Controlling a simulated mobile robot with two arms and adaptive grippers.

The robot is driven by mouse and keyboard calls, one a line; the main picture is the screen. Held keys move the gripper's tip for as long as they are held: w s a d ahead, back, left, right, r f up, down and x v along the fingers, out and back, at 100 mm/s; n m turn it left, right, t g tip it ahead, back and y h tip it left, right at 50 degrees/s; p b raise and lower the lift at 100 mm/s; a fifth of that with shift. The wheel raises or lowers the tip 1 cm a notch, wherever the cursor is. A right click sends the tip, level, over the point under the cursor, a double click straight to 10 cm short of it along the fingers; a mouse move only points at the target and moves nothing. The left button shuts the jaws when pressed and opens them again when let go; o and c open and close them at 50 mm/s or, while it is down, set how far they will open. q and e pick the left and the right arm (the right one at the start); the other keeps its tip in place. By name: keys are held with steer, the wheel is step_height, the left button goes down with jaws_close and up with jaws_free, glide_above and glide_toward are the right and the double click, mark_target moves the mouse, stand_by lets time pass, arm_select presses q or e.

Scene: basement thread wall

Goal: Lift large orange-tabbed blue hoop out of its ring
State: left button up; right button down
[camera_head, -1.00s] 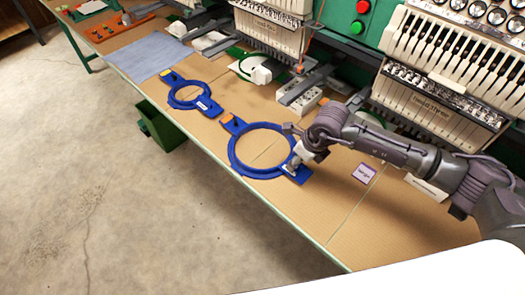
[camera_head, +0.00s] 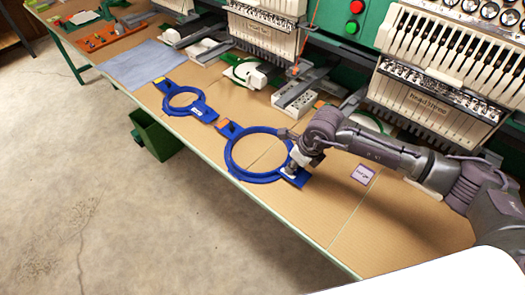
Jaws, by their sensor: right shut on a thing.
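The large blue hoop (camera_head: 231,164) lies on the brown table, an open circle with an orange tab (camera_head: 222,124) at its far-left end. A blue end piece (camera_head: 299,179) with a white label sticks out at its right end. My right gripper (camera_head: 291,167) reaches in from the right and is shut on the hoop at this right end, hiding part of it. I cannot tell whether the hoop and its outer ring are apart. My left gripper is not in view.
A smaller blue hoop with a yellow tab (camera_head: 158,80) lies to the left, close to the large one. Behind stand embroidery machine heads (camera_head: 435,90). A purple-edged card (camera_head: 363,174) lies to the right. The table front right is clear.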

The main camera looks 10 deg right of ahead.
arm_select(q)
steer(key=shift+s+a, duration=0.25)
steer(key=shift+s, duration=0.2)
arm_select(e)
steer(key=shift+r, duration=0.1)
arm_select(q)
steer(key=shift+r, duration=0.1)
arm_select(e)
steer(key=shift+r, duration=0.1)
arm_select(q)
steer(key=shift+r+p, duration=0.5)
steer(key=shift+p, duration=0.15)
arm_select(e)
steer(key=shift+r, duration=1.2)
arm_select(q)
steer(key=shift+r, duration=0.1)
arm_select(e)
steer(key=shift+r, duration=0.15)
steer(key=shift+r+p, duration=1.8)
steer(key=shift+r, duration=1.2)
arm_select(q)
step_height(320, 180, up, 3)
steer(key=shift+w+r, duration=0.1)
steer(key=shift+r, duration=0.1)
